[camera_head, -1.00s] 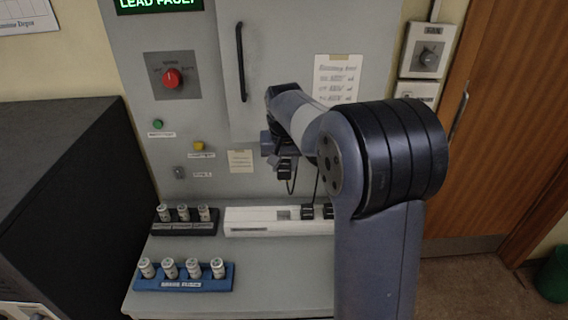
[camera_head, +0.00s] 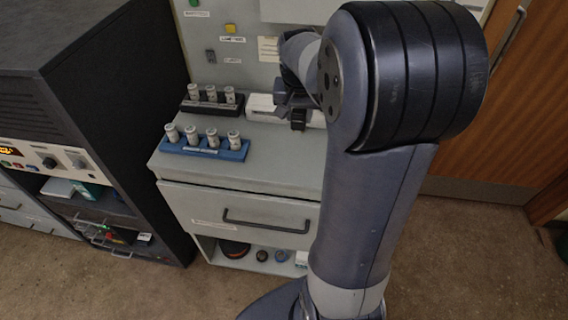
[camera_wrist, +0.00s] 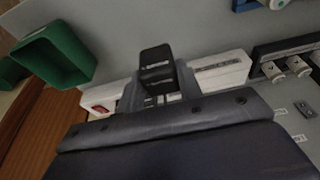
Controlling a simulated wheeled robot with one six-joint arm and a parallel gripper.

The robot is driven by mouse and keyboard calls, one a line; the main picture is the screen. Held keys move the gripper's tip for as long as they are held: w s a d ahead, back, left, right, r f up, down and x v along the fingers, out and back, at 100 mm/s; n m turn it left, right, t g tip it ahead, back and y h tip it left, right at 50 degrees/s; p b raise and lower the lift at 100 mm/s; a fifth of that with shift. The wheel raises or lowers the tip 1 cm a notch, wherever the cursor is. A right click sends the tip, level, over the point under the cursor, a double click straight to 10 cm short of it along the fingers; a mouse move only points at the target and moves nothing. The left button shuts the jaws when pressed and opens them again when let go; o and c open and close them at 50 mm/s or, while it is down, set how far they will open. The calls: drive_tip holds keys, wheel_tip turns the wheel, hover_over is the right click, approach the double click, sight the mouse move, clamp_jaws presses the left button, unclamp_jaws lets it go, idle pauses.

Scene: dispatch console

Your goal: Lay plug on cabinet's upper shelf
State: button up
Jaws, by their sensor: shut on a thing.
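My gripper (camera_wrist: 158,88) is shut on a black plug (camera_wrist: 157,62), whose block shows between the fingers in the wrist view. In the head view my gripper (camera_head: 290,98) is partly hidden by my arm, and the plug (camera_head: 298,119) hangs below it, in front of the white socket strip (camera_head: 262,106) and apart from the blue rack. The dark cabinet (camera_head: 112,120) stands at the left. Its open upper shelf (camera_head: 62,203) holds a teal box (camera_head: 90,191) and a pale item.
A blue rack (camera_head: 205,152) and a black rack (camera_head: 213,106) of pale cylinders stand on the console desk (camera_head: 275,165). Below are a drawer handle (camera_head: 265,222) and a shelf of small items. A green bin (camera_wrist: 58,52) shows in the wrist view. Floor in front is clear.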

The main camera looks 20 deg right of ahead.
wheel_tip(320, 180, down, 10)
drive_tip(key=shift+r+p, duration=0.1)
drive_tip(key=shift+p, duration=0.4)
drive_tip(key=shift+f, duration=0.25)
drive_tip(key=o, duration=1)
drive_tip(key=shift+r, duration=0.1)
drive_tip(key=v, duration=1.2)
drive_tip(key=shift+r+b, duration=0.2)
drive_tip(key=shift+b, duration=0.2)
